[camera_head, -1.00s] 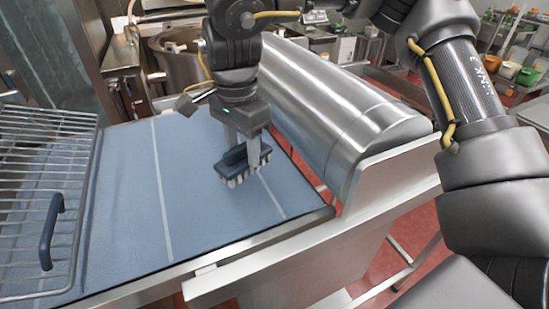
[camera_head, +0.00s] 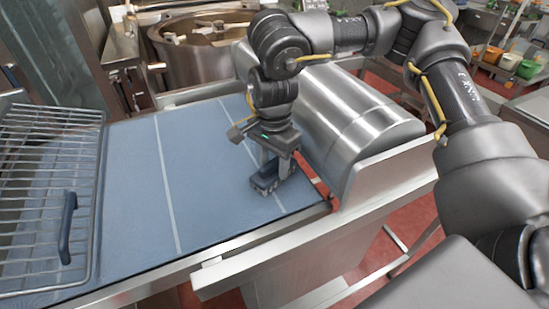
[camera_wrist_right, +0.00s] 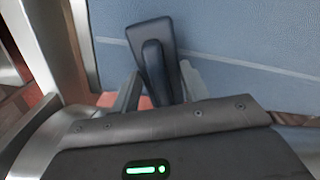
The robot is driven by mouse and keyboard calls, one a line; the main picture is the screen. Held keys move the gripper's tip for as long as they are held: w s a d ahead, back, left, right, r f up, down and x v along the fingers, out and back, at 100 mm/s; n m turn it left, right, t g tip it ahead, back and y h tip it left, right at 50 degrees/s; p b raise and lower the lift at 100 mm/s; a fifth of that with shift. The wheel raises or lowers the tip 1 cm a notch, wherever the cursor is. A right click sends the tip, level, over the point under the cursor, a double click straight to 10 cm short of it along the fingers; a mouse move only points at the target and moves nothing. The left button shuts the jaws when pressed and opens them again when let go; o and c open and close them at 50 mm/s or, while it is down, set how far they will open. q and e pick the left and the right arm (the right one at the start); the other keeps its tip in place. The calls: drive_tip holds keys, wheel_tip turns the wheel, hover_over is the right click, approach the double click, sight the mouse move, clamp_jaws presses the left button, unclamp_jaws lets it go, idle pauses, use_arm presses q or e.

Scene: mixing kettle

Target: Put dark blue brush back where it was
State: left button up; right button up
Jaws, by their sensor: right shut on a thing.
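The dark blue brush (camera_head: 266,181) is between the fingers of my right gripper (camera_head: 272,170), bristles down, near the right end of the blue belt surface. The right gripper is shut on its handle. In the right wrist view the brush (camera_wrist_right: 154,58) shows between the two fingers of the gripper (camera_wrist_right: 158,88), beside the belt's edge. I cannot tell whether the bristles touch the belt. My left gripper is not in view.
The blue belt (camera_head: 200,165) has white cross lines and is largely clear. A steel roller cover (camera_head: 350,110) stands right of the brush. A large kettle (camera_head: 195,65) is behind.

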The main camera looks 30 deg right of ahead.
sight(274, 160)
drive_tip(key=shift+w+d+f, duration=0.15)
drive_tip(key=shift+f, duration=0.05)
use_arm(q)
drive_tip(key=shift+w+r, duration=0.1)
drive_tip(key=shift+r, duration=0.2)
use_arm(e)
drive_tip(key=o, duration=1)
drive_tip(key=shift+f, duration=0.15)
drive_tip(key=shift+c, duration=0.2)
drive_tip(key=shift+r, duration=0.65)
use_arm(q)
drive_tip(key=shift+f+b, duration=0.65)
drive_tip(key=shift+b, duration=0.05)
use_arm(e)
wheel_tip(274, 160, up, 11)
